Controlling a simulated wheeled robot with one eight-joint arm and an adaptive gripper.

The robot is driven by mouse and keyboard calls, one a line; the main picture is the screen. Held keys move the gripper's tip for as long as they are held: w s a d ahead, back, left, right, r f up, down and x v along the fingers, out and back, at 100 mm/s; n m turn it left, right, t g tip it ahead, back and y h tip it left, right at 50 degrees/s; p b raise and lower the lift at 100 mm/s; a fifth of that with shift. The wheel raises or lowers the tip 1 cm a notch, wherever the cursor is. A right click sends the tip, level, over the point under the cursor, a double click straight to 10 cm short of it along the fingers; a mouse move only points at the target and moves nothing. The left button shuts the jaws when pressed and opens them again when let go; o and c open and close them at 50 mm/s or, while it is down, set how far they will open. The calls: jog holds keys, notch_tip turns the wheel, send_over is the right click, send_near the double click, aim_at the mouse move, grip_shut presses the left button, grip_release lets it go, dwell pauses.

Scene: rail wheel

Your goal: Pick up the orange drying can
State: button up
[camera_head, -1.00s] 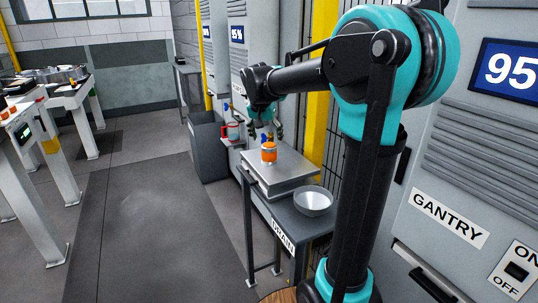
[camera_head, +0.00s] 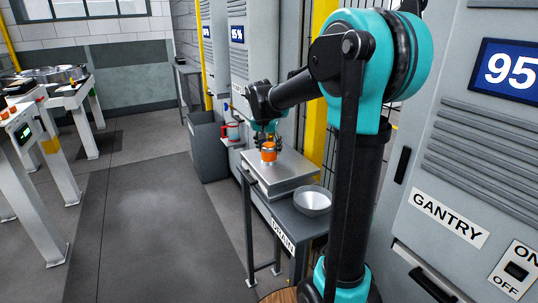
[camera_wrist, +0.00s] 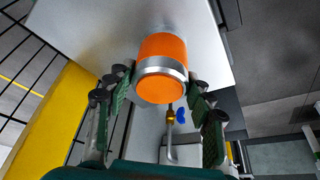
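The orange drying can (camera_head: 268,153), with a silver band, stands on the grey metal plate on top of the small stand (camera_head: 284,178). My gripper (camera_head: 267,137) is directly over and around the can's upper part in the head view. In the wrist view the orange can (camera_wrist: 161,88) is between the two fingers of my gripper (camera_wrist: 160,82). The fingers are spread, with small gaps to the can on both sides, so it is not gripped. The far end of the can, by the plate, is partly hidden.
A metal bowl (camera_head: 312,201) sits on the stand's near right. Grey cabinets (camera_head: 460,160) and a yellow post (camera_head: 316,125) are close on the right. The floor at left is open.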

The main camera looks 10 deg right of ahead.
jog(key=c, duration=0.8)
jog(key=shift+r, duration=0.15)
